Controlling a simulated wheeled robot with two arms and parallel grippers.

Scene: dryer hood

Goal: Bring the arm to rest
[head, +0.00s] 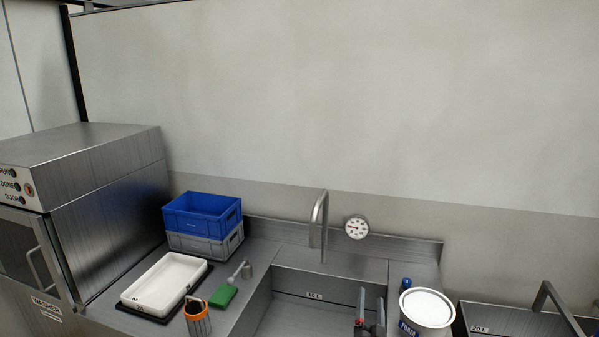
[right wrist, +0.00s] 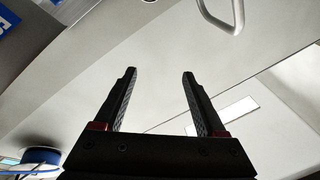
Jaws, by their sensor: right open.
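My right gripper (head: 370,312) shows at the bottom of the head view, in front of the sink basin, with its fingers pointing up. In the right wrist view the right gripper (right wrist: 160,100) has its two black fingers apart, with nothing between them. The camera there looks up toward the wall and ceiling. My left gripper is not in view. The rest of the right arm is below the head view's edge.
The sink basin (head: 300,312) has a curved faucet (head: 318,225) behind it. A white tub (head: 427,308) stands close right of the gripper. Left are a white tray (head: 165,280), a green sponge (head: 223,296), an orange-rimmed cup (head: 197,318), stacked crates (head: 203,215) and a steel washer (head: 110,205).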

